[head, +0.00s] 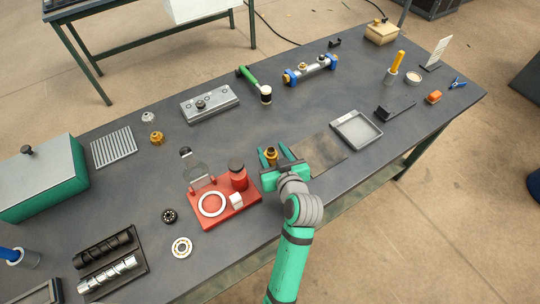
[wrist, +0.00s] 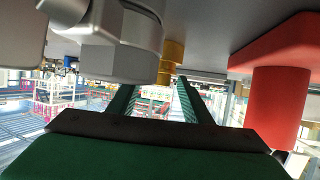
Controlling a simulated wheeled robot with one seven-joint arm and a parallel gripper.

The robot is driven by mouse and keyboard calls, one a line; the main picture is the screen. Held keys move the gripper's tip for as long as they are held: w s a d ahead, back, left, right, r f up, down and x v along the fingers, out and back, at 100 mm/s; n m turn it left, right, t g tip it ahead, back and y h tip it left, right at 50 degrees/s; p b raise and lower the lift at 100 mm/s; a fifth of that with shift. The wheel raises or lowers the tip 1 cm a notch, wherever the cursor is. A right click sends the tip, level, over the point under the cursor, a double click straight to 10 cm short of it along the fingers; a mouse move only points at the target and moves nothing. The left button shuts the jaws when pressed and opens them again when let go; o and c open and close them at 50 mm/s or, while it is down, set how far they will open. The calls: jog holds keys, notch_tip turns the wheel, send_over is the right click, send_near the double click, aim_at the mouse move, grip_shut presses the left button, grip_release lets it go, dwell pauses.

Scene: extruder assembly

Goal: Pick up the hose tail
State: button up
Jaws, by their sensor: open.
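A small brass-coloured fitting (head: 271,157), which looks like the hose tail, stands on the dark table near its front edge. My gripper (head: 272,149) is open and low over the table, with one green finger on each side of the fitting. In the wrist view the brass fitting (wrist: 172,62) shows beyond the gripper, close to the line between the fingers (wrist: 155,86). I cannot tell whether either finger touches it. Its lower part is partly hidden by my gripper in the head view.
A red base (head: 222,207) with a red cylinder (head: 239,178) stands close on the left. A dark flat mat (head: 318,154) and a grey tray (head: 357,130) lie on the right. A grey block (head: 210,104) is farther back. A large grey hexagonal part (wrist: 120,40) fills the wrist view's upper left.

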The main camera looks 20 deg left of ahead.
aim_at(270, 148)
jog(key=x, duration=0.5)
jog(key=shift+f, duration=0.15)
grip_shut()
